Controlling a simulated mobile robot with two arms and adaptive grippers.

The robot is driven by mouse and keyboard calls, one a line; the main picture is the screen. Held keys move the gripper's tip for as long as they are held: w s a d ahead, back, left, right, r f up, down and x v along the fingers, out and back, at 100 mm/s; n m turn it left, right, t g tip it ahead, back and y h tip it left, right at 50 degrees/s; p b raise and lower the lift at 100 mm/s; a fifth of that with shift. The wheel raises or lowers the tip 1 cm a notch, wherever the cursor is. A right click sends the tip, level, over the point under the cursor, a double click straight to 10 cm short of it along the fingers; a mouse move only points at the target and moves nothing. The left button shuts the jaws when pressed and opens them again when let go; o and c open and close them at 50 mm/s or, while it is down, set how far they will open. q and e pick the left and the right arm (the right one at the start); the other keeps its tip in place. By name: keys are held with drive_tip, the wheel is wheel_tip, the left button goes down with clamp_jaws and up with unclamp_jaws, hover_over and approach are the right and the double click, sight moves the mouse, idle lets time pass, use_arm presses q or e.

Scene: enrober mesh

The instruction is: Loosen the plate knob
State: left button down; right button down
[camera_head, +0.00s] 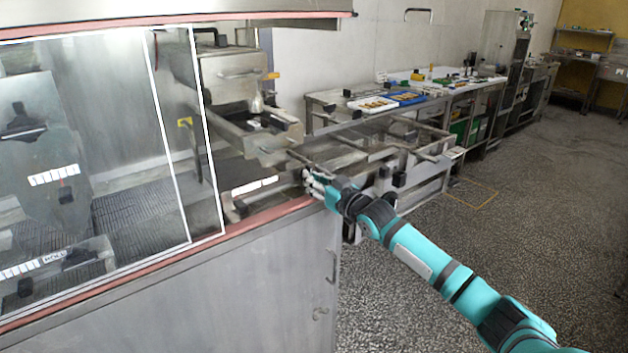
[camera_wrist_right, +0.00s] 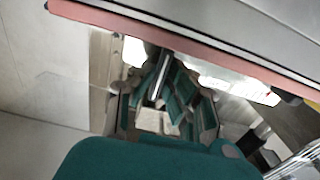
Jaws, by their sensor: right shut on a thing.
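My right gripper (camera_head: 312,180) is at the right end of the enrober (camera_head: 215,285), beside the machine's open outlet. Its fingers also show in the wrist view (camera_wrist_right: 168,100), closed around a small dark and metallic part, which I take to be the plate knob (camera_wrist_right: 158,78). The fingers hide most of the knob, so I cannot tell how far it is turned. In the head view the knob cannot be made out behind the fingers. My left gripper is not in view.
The clear window (camera_head: 90,160) with a red lower edge is at left. A metal frame with rails (camera_head: 425,185) stands just beyond my right gripper. A bench with a white tray (camera_head: 372,104) and a blue tray (camera_head: 408,98) is behind. The speckled floor (camera_head: 500,235) at right is clear.

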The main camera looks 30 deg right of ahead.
drive_tip(key=c, duration=1.6)
unclamp_jaws()
drive_tip(key=shift+c, duration=0.2)
drive_tip(key=s+d, duration=0.1)
drive_tip(key=s, duration=1.1)
